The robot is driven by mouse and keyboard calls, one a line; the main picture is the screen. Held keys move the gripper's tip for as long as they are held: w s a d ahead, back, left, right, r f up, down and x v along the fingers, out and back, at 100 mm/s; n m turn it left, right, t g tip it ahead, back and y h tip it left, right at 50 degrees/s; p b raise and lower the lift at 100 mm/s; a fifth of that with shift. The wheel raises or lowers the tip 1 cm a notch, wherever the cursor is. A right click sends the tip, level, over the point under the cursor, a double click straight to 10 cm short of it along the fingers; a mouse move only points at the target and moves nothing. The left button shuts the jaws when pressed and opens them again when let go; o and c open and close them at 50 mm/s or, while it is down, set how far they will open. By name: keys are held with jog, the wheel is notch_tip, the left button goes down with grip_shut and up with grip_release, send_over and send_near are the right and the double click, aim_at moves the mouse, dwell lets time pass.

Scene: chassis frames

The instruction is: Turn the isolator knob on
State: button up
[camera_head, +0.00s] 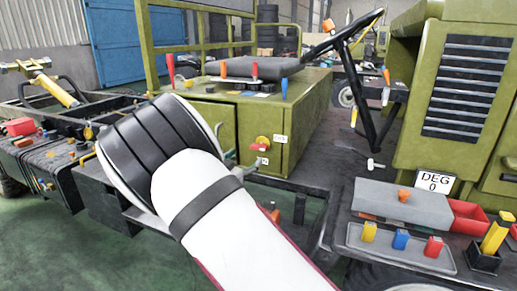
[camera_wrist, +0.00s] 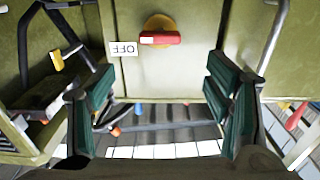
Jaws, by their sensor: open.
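The isolator knob (camera_wrist: 168,39) is a red bar handle on a yellow round base, on an olive green panel. In the wrist view its bar lies level, with a pale mark at its left end, on the side of the white OFF label (camera_wrist: 123,48). My gripper (camera_wrist: 157,88) is open and empty, its green-padded fingers wide apart. The knob shows between and beyond the fingers, apart from both. In the head view the knob (camera_head: 262,142) sits on the green cabinet, with a white label (camera_head: 280,138) to its right; my arm hides most of my gripper there.
A black slanted bar (camera_head: 352,82) stands right of the cabinet. Dark frame rails lie below and left.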

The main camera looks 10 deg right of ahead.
aim_at(258, 147)
jog(key=b+x, duration=0.1)
jog(key=x, duration=1.1)
jog(key=shift+b, duration=0.3)
jog(key=shift+c, duration=0.6)
jog(key=c, duration=1)
